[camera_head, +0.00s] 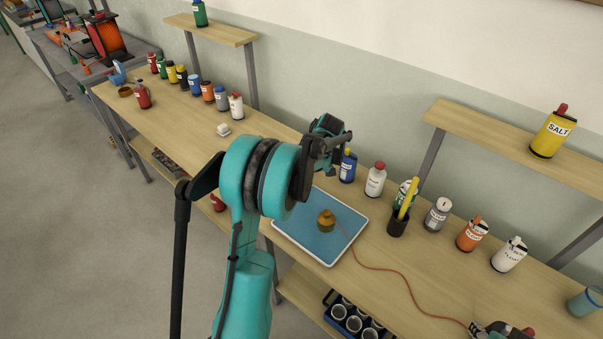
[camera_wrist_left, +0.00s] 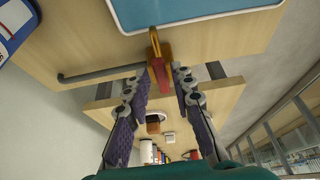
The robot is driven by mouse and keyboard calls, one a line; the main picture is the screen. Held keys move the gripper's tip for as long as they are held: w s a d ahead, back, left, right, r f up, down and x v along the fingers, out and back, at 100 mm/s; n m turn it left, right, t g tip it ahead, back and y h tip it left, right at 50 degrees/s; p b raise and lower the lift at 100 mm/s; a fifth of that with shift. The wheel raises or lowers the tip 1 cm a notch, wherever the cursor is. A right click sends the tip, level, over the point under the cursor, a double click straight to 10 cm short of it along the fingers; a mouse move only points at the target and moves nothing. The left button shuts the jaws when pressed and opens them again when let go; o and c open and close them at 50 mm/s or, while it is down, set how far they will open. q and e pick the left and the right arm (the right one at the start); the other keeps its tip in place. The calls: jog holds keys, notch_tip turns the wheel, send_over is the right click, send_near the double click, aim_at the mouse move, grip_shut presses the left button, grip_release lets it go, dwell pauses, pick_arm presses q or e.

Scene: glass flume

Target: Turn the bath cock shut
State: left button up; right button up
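The bath cock (camera_wrist_left: 154,44) shows in the left wrist view as a brass-yellow body with a red lever (camera_wrist_left: 158,75), beside a blue-bottomed tray with a pale rim (camera_wrist_left: 190,13). A grey pipe (camera_wrist_left: 105,72) runs leftward near it. My left gripper (camera_wrist_left: 160,82) is open; the red lever's end lies between its fingertips, with visible gaps on both sides. In the head view my left gripper (camera_head: 328,148) is over the bench behind the blue tray (camera_head: 290,222), and my arm hides the cock.
A brass pot (camera_head: 326,221) stands in the tray, with a red cord crossing the bench rightward. A shelf (camera_head: 515,145) overhangs the right rear.

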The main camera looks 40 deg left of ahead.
pick_arm(q)
jog(key=shift+r, duration=0.1)
jog(key=v, duration=1.1)
jog(key=shift+d+r, duration=0.15)
jog(key=shift+r, duration=0.25)
jog(key=s+d+r+m+t+h, duration=0.2)
jog(key=s+d+r+m+t, duration=0.1)
jog(key=s+d+m, duration=0.75)
jog(key=s+d+f+m+t+h, duration=0.2)
jog(key=s+d+m, duration=0.4)
jog(key=s+d, duration=0.4)
notch_tip(320, 180, down, 3)
jog(key=shift+s+d+r+m+t+h, duration=0.2)
jog(key=shift+s+m+t+h, duration=0.15)
jog(key=shift+s+t, duration=0.6)
